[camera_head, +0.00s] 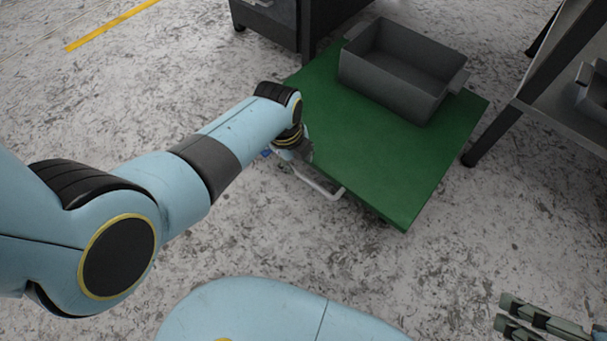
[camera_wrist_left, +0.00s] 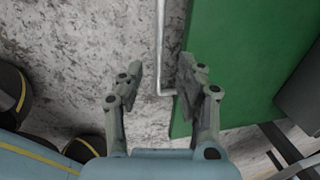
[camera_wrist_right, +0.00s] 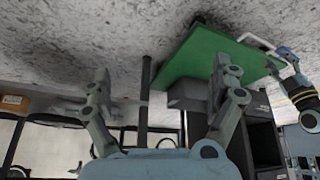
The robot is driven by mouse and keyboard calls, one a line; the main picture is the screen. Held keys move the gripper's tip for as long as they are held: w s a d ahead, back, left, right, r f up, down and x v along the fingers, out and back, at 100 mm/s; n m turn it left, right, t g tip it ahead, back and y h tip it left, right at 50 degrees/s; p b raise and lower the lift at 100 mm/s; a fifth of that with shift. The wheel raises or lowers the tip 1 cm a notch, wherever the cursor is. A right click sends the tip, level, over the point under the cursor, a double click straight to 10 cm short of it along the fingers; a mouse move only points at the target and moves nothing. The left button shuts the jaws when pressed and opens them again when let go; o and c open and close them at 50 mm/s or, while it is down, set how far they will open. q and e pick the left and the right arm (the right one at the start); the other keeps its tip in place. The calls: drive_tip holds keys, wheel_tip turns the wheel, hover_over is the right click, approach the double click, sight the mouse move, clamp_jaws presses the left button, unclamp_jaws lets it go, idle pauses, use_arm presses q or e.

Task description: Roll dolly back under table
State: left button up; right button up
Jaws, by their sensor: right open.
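The dolly has a flat green deck (camera_head: 360,150) with a white handle bar (camera_head: 325,189) at its near left edge. A grey bin (camera_head: 395,75) sits on its far part. My left gripper (camera_head: 298,153) is at the handle side, partly hidden by its own wrist. In the left wrist view its open fingers (camera_wrist_left: 161,68) stand on either side of the white handle bar (camera_wrist_left: 160,45), with gaps showing. The right gripper (camera_head: 520,318) is open and empty at the lower right, away from the dolly. The deck also shows in the right wrist view (camera_wrist_right: 200,55).
A dark drawer cabinet (camera_head: 268,22) stands behind the dolly at the top. A dark-legged table (camera_head: 495,130) stands close on the right, with another grey bin (camera_head: 592,92) low at the edge. Speckled floor is clear in front and left.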

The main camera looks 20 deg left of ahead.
sight(301, 175)
use_arm(q)
drive_tip(key=f+b, duration=0.1)
drive_tip(key=f, duration=0.1)
drive_tip(key=f+b, duration=0.1)
drive_tip(key=f, duration=0.1)
drive_tip(key=shift+w+d+b, duration=0.1)
drive_tip(key=shift+w+b, duration=0.15)
drive_tip(key=shift+b, duration=0.05)
drive_tip(key=shift+w+f+b, duration=0.1)
drive_tip(key=shift+f+b, duration=0.45)
drive_tip(key=shift+f, duration=0.25)
drive_tip(key=shift+w+d+f+b, duration=0.1)
drive_tip(key=shift+w+f+b, duration=0.1)
drive_tip(key=shift+f+b, duration=0.55)
drive_tip(key=shift+w+f, duration=0.15)
drive_tip(key=shift+f, duration=0.15)
use_arm(e)
drive_tip(key=shift+w+a+f+t+y, duration=0.1)
drive_tip(key=shift+w+a+f+t, duration=0.1)
drive_tip(key=shift+f+t, duration=0.85)
drive_tip(key=shift+w+a+f+t+y, duration=0.1)
drive_tip(key=shift+w+f+t, duration=0.15)
drive_tip(key=shift+t, duration=1.35)
drive_tip(key=shift+w+a+f+t+y, duration=0.15)
drive_tip(key=shift+f+t, duration=0.6)
drive_tip(key=shift+t, duration=0.6)
use_arm(q)
clamp_jaws()
